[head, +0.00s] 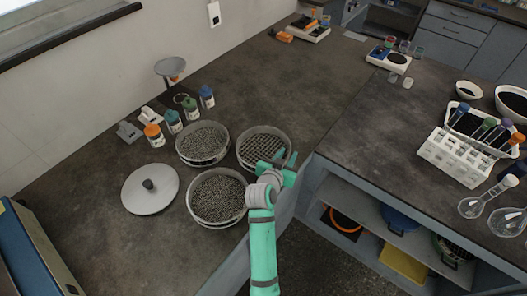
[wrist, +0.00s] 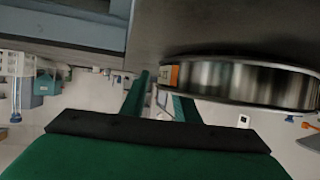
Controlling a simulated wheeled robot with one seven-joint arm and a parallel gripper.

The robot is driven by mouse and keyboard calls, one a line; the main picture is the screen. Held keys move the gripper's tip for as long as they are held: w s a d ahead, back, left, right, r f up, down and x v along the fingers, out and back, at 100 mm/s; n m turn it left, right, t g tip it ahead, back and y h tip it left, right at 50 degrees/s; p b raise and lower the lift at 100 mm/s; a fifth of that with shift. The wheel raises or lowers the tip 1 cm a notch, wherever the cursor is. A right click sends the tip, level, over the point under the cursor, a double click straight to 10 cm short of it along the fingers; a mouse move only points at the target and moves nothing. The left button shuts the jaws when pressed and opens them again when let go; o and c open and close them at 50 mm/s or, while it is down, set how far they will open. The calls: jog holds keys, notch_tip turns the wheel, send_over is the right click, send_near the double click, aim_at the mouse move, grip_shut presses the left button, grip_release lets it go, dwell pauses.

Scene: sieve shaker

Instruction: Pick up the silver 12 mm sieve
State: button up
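Three silver round sieves stand on the dark bench in the head view. The one with the widest mesh (head: 264,148) is at the right, near the bench edge; I cannot read a size on it. My gripper (head: 285,161) is at its right side. In the wrist view, the silver side wall of a sieve (wrist: 240,82) with an orange label fills the upper right. The two green fingers (wrist: 160,100) are spread apart at its near end, with the right fingertip hidden behind the sieve. I cannot tell whether either finger touches it.
A finer sieve (head: 203,143) stands close to the left, and another (head: 217,197) stands in front. A grey lid (head: 150,188) and several small bottles are farther left. A second bench (head: 400,150) with a white tube rack (head: 455,158) is at the right.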

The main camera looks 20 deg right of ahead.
grip_shut()
jog(key=shift+r, duration=0.1)
